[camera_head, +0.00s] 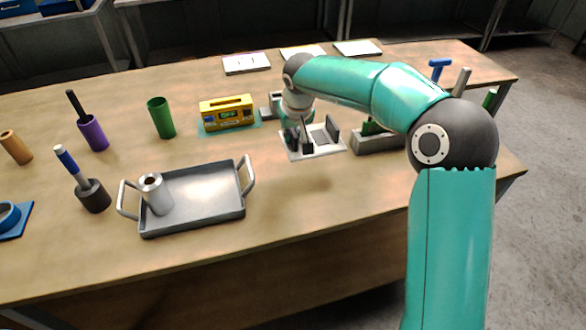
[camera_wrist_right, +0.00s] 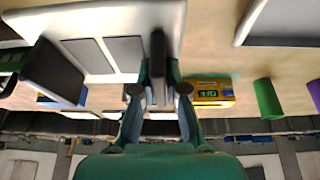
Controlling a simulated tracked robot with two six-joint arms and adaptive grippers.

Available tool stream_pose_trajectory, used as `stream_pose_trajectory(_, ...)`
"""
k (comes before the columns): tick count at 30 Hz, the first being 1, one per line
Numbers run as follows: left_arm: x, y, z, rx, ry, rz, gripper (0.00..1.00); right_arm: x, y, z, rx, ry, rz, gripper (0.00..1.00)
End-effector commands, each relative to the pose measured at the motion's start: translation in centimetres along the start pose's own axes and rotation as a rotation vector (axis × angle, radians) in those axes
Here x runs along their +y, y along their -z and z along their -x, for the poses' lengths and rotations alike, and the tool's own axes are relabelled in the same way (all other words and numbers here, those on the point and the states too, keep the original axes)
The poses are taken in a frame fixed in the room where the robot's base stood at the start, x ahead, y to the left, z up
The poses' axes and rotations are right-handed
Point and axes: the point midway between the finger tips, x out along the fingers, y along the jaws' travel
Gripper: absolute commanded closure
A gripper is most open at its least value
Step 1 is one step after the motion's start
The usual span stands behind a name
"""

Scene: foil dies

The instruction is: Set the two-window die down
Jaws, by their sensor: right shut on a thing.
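The two-window die is a pale flat plate (camera_head: 331,147) with dark upright grips, on the right half of the table in the head view. In the right wrist view, the die (camera_wrist_right: 103,20) fills the upper left, and its two rectangular windows look dark grey. My right gripper (camera_wrist_right: 159,92) is shut on one dark upright grip of the die. In the head view, the right gripper (camera_head: 298,138) reaches down at the plate's left side, partly hidden by its own wrist. I cannot tell whether the plate touches the table. My left gripper is not in view.
A yellow device (camera_head: 228,115) with a green display stands left of the die, and a grey box (camera_head: 378,144) stands right. A metal tray (camera_head: 205,210) holding a metal roll (camera_head: 155,194) lies front left. White plates (camera_head: 246,63) lie along the back. Table in front of the die is clear.

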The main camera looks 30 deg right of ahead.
Motion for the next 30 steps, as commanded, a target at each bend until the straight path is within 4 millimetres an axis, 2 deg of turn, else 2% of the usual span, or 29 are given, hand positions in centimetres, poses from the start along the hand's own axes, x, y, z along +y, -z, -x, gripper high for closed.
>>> stream_pose_trajectory(3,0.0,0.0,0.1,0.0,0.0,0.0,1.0,0.0,-1.3,-3.0,-0.003,-0.001,0.001,1.0)
stream_pose_trajectory(9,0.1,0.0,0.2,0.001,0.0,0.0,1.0,-0.1,-2.6,-6.2,0.0,0.0,0.0,1.0)
stream_pose_trajectory(16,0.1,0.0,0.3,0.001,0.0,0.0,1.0,-0.2,-3.2,-7.8,0.001,0.0,0.0,1.0)
stream_pose_trajectory(24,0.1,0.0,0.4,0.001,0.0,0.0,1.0,-0.2,-4.5,-10.8,0.002,0.0,0.0,1.0)
stream_pose_trajectory(30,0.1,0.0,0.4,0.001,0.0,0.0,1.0,-0.2,-4.5,-10.9,0.003,0.0,-0.001,1.0)
